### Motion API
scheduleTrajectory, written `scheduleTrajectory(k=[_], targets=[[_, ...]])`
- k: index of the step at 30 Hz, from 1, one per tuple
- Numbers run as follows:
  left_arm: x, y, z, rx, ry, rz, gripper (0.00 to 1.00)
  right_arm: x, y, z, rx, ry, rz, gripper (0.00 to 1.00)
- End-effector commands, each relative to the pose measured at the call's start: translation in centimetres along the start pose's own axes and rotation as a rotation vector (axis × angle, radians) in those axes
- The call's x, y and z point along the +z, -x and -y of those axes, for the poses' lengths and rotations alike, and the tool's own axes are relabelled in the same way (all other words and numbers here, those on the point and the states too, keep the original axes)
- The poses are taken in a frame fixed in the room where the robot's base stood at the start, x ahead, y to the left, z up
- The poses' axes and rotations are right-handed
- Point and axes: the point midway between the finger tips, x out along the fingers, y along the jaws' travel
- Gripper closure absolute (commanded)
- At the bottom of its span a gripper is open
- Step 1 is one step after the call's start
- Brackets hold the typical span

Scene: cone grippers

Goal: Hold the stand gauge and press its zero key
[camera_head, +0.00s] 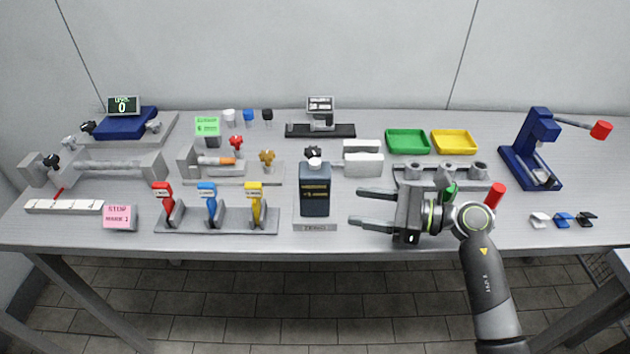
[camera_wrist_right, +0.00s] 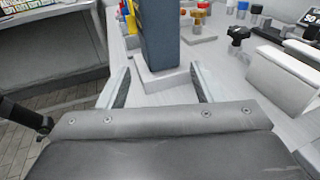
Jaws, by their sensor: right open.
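The stand gauge appears to be the upright dark blue-grey block (camera_head: 315,198) near the front middle of the table. My left gripper is not in view.
Red, blue and yellow levers (camera_head: 211,205) stand left of the block. A white block (camera_head: 363,163) lies behind my right gripper. Green (camera_head: 407,142) and yellow (camera_head: 452,142) trays are farther back. A small display on a dark base (camera_head: 320,130) stands behind.

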Motion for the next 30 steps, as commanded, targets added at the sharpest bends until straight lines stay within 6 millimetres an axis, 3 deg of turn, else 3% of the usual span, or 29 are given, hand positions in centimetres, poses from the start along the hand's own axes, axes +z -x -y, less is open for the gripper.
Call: scheduleTrajectory(k=[7,18,30], targets=[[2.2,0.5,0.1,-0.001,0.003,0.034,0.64,0.2,-3.4,0.0,0.002,-0.004,0.006,0.4],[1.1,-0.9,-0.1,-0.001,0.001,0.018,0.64,-0.1,-8.2,-0.1,0.002,-0.003,0.004,0.4],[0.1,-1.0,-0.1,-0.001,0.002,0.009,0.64,0.0,-9.4,0.0,0.0,-0.003,0.001,0.4]])
